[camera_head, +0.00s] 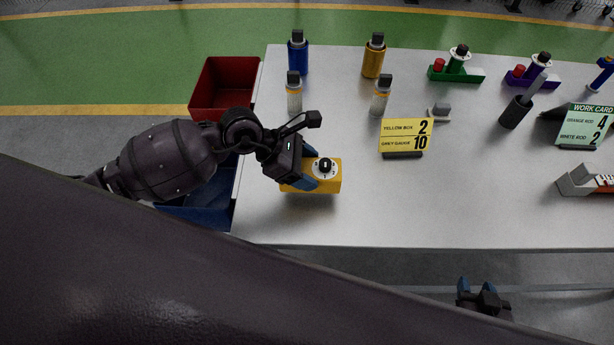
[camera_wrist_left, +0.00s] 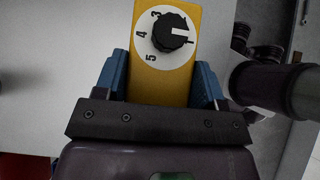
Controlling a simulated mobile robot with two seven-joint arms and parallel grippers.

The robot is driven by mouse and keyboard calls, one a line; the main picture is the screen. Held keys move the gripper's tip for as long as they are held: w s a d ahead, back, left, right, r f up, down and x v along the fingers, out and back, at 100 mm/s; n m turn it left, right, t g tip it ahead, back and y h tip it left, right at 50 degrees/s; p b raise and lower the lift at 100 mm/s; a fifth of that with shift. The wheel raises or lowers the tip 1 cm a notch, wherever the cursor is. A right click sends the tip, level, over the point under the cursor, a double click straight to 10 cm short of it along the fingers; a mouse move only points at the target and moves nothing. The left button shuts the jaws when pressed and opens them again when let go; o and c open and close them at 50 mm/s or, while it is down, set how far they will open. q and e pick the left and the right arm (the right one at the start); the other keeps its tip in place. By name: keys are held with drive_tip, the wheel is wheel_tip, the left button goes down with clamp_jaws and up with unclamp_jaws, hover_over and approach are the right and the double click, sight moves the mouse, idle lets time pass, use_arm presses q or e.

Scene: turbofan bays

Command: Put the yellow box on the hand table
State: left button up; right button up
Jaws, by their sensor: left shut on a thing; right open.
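The yellow box (camera_head: 331,180) has a black dial on a white numbered disc and sits over the near left part of the grey table (camera_head: 450,215). My left gripper (camera_head: 308,172) is shut on the box. In the left wrist view, the blue fingers of the left gripper (camera_wrist_left: 162,80) press on both sides of the yellow box (camera_wrist_left: 160,90). A dark shadow lies under the box; I cannot tell whether it touches the table. My right gripper (camera_head: 483,298) is open and empty, in front of the table's near edge.
A red bin (camera_head: 222,88) and a blue bin (camera_head: 205,210) stand at the table's left edge. Several bottles (camera_head: 297,52), a yellow sign (camera_head: 405,137), a dark holder (camera_head: 515,112) and a green work card (camera_head: 583,126) stand on the table. The near middle is clear.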

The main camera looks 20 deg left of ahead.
use_arm(q)
wheel_tip(320, 180, down, 3)
drive_tip(key=shift+f, duration=0.45)
use_arm(e)
drive_tip(key=shift+s+d+f, duration=0.1)
drive_tip(key=shift+s+f, duration=0.3)
drive_tip(key=shift+s, duration=0.15)
use_arm(q)
drive_tip(key=shift+f, duration=0.15)
